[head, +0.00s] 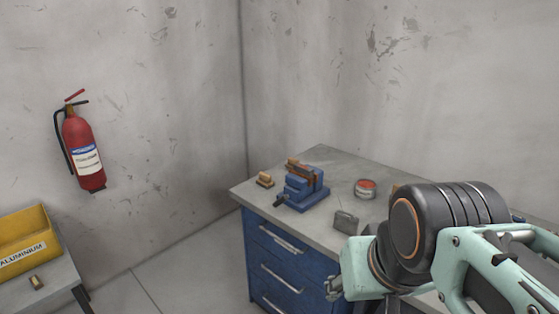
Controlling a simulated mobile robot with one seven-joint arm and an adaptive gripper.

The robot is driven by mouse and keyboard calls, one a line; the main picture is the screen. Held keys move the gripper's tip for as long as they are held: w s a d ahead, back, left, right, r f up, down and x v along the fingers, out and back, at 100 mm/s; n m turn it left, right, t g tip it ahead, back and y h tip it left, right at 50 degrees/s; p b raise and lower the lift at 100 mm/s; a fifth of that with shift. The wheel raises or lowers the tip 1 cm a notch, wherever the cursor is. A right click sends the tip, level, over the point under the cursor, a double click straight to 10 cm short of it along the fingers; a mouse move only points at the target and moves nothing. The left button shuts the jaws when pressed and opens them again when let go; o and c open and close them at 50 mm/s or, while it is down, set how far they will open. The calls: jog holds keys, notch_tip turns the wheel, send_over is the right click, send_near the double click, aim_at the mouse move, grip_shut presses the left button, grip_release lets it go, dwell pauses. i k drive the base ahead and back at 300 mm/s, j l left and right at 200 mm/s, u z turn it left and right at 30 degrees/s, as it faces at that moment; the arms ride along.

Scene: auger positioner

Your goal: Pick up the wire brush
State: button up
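I cannot single out the wire brush with certainty. A small tan, block-shaped object (265,179), possibly the brush, rests on the workbench top near its left edge, left of the blue vise (304,190). A brown piece (301,167) sits at the top of the vise jaws; its kind is unclear. My arm reaches in from the lower right, in front of the bench. Only a small grey part of my gripper (335,288) shows beside the mint-green wrist. It is well apart from the tan object, and whether its fingers are open or shut is not visible.
A red-labelled tin (366,188) and a small grey metal item (346,222) lie on the blue-drawered workbench (320,158). At left, a yellow bin (24,258) marked ALUMINIUM stands on a table with a small brass-coloured piece (36,282). A fire extinguisher (83,150) hangs on the wall.

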aim_at(291, 162)
jog(key=i+j+u, duration=0.55)
jog(key=i+u, duration=0.25)
jog(key=i+j+u, duration=0.1)
jog(key=i+u, duration=0.3)
jog(key=i+j, duration=0.15)
jog(key=i, duration=0.9)
jog(key=i+z, duration=0.35)
jog(key=i, duration=0.15)
jog(key=i+j+z, duration=0.1)
jog(key=i+z, duration=0.25)
jog(key=i, duration=0.15)
jog(key=i+z, duration=0.45)
jog(key=z, duration=0.25)
jog(key=i+j+z, duration=0.1)
jog(key=i+z, duration=0.4)
jog(key=z, duration=0.25)
jog(key=i+z, duration=0.15)
jog(key=z, duration=0.25)
jog(key=i+j+z, duration=0.1)
jog(key=z, duration=0.35)
jog(key=i+j+z, duration=0.1)
jog(key=z, duration=0.3)
jog(key=j+z, duration=0.4)
jog(key=i+l, duration=0.1)
